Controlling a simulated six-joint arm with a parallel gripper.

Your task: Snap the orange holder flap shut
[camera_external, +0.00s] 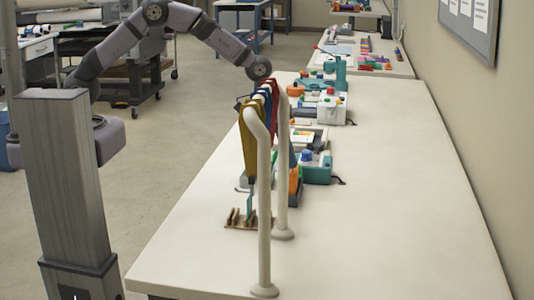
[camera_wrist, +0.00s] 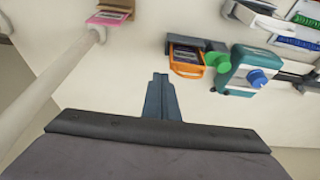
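The orange holder (camera_wrist: 184,70) lies on the white table in the upper middle of the wrist view, with a dark card-like piece inside its orange rim. In the external view, an orange part (camera_external: 295,187) shows behind the posts, partly hidden. I cannot tell the flap's exact angle. My gripper (camera_wrist: 160,77) points up from the bottom of the wrist view, its fingers together with nothing seen between them. It appears below and left of the holder, apart from it. In the external view, hanging straps and posts hide the gripper.
A teal machine (camera_wrist: 240,72) with blue and green knobs stands right beside the holder. Two pale posts (camera_external: 264,220) carry hanging coloured straps (camera_external: 250,140). A pink holder (camera_wrist: 108,17) lies upper left. A small brown rack (camera_external: 240,221) stands near the posts. The table's right side is clear.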

